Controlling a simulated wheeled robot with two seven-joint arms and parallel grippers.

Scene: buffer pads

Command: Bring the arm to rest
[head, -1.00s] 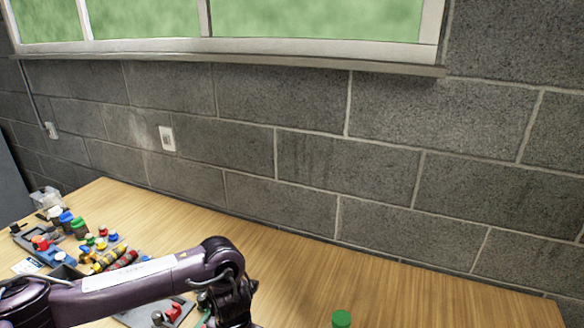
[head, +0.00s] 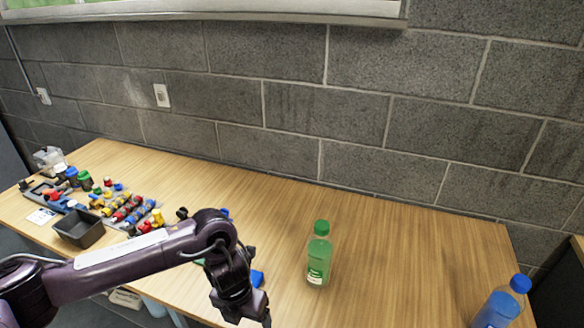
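My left arm comes in from the left across the front of the table. Its wrist bends down, and the dark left gripper (head: 246,308) hangs near the table's front edge at the bottom of the head view. The fingers are cut off or too dark to tell whether they are apart, and I see no object in them. The gripper is left of a green bottle and apart from it. My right arm and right gripper are not in view.
The green bottle (head: 319,256) stands upright on the wooden table (head: 400,240). A blue bottle (head: 502,304) is at the lower right. A dark bin (head: 78,229) and several coloured parts crowd the left end. A small blue item (head: 257,278) lies behind my wrist. The table's right middle is clear.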

